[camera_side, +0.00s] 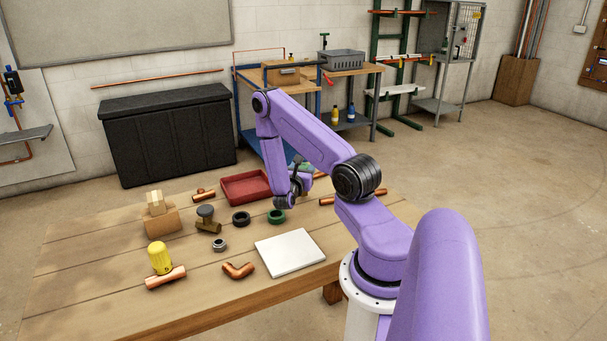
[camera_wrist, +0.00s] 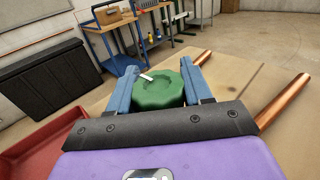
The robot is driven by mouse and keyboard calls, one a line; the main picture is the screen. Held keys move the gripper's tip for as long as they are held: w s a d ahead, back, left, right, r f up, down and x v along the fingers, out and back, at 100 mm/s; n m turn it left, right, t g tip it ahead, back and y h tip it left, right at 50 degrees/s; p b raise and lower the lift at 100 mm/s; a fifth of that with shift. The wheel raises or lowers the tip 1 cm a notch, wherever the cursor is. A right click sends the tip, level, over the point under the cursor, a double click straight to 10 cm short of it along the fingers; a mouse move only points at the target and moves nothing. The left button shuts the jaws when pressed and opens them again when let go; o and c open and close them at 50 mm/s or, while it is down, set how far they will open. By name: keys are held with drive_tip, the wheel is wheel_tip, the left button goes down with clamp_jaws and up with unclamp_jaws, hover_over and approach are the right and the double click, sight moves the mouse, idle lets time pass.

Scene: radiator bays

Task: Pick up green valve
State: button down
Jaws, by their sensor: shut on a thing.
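The green valve, with a round scalloped green top (camera_wrist: 158,92), sits between the two blue fingers of my gripper (camera_wrist: 158,84) in the wrist view. A finger presses on each side, so my gripper is shut on it. A short pale bar lies across its upper left edge. In the side view my gripper (camera_side: 298,184) is over the back right of the table, and only a sliver of the green valve (camera_side: 308,167) shows behind it. The valve's lower part is hidden, and I cannot tell whether it touches the table.
A red tray (camera_side: 246,187) is left of my gripper. Copper pipes (camera_side: 350,197) lie to the right. A green ring (camera_side: 277,216), a black ring (camera_side: 241,218) and a white plate (camera_side: 290,252) are nearer the front. The wooden table's (camera_side: 90,250) left side is mostly clear.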

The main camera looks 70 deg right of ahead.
wheel_tip(320, 180, up, 8)
drive_tip(key=shift+r, duration=0.1)
idle(0.4)
